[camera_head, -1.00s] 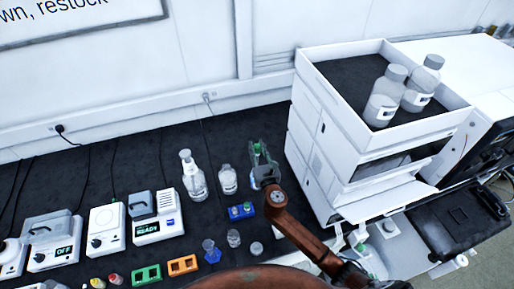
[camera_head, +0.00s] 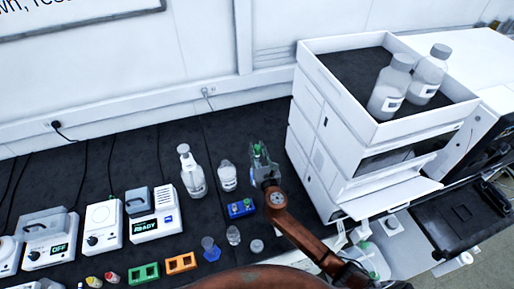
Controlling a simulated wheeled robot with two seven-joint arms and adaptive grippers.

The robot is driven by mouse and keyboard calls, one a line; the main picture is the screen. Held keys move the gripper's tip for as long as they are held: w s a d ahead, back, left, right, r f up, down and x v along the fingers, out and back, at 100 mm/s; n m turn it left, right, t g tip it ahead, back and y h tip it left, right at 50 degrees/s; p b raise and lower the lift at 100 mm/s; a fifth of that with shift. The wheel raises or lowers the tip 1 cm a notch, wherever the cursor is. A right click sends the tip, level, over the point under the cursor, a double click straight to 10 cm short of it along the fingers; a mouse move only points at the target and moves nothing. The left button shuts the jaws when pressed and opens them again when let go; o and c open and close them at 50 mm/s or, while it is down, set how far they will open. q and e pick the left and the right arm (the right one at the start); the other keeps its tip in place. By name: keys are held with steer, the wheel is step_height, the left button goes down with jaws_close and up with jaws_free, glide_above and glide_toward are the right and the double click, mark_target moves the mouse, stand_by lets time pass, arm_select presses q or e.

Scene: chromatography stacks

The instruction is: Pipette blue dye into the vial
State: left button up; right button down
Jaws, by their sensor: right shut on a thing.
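My right gripper (camera_head: 259,156) is at the end of the brown arm that comes in from the lower right. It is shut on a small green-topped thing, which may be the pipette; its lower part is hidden. It is just right of and behind a blue rack (camera_head: 241,209). Small vials with coloured caps stand in the rack, one of them green. A small flask with blue liquid (camera_head: 210,249) stands in front of the rack, to its left. A clear glass vessel (camera_head: 233,235) stands beside the flask. My left gripper is out of view.
A clear bottle (camera_head: 192,177) and a smaller jar (camera_head: 228,177) stand left of my gripper. A white instrument stack (camera_head: 330,150) rises close on the right. Green (camera_head: 143,273) and orange (camera_head: 181,263) racks lie at the front. Bench devices (camera_head: 150,214) stand further left.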

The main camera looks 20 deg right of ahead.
mark_target(258, 159)
steer(key=shift+f+b, duration=2.4)
steer(key=shift+f, duration=0.9)
steer(key=c, duration=2.3)
jaws_free()
steer(key=shift+o, duration=0.2)
steer(key=shift+r, duration=0.1)
step_height(258, 159, up, 6)
steer(key=p, duration=0.6)
steer(key=shift+r, duration=0.1)
step_height(258, 159, up, 6)
steer(key=p, duration=0.6)
steer(key=shift+r+p, duration=0.1)
steer(key=shift+p, duration=0.3)
